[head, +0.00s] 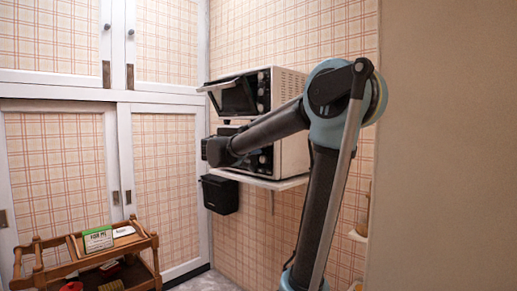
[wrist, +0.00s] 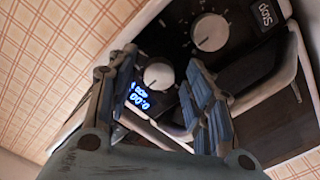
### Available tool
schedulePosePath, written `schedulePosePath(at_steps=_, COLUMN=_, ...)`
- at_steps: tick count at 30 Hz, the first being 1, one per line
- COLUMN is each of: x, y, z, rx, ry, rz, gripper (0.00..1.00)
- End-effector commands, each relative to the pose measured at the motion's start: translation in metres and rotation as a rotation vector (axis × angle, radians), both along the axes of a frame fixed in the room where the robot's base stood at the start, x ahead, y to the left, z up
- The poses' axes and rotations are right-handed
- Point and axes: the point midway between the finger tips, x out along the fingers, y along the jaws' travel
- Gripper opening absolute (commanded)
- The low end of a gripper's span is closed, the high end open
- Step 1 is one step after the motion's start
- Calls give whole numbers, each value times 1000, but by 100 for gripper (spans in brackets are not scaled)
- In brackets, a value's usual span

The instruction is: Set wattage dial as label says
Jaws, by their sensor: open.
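In the wrist view a white round dial (wrist: 158,76) with a dark pointer mark shows between the fingers of my gripper (wrist: 155,92), which is open. I cannot tell whether either finger touches it. Another white dial (wrist: 210,32) on the same black panel lies up and right, with tick marks around it. A lit blue display (wrist: 139,96) is just left of the nearer dial. In the head view my gripper (head: 216,152) is at the front of the lower oven (head: 290,158) and hides part of it. Which dial sets wattage is not readable.
A second oven (head: 285,88) stands on top with its door (head: 233,97) tilted open above my gripper. Both are on a white wall shelf (head: 262,181). A black box (head: 220,194) hangs below. A wooden cart (head: 150,240) at lower left holds a green-and-white card (head: 98,239).

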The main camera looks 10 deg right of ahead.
Motion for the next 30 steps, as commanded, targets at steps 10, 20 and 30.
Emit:
schedulePosePath(at_steps=10, x=0, y=0, z=0, rx=0, ry=0, rz=1, gripper=2)
schedulePosePath(at_steps=20, x=0, y=1, z=-1, rx=-33, ry=47, rz=2, gripper=2)
schedulePosePath(at_steps=30, x=0, y=1, z=-1, rx=-177, ry=244, rz=3, gripper=2)
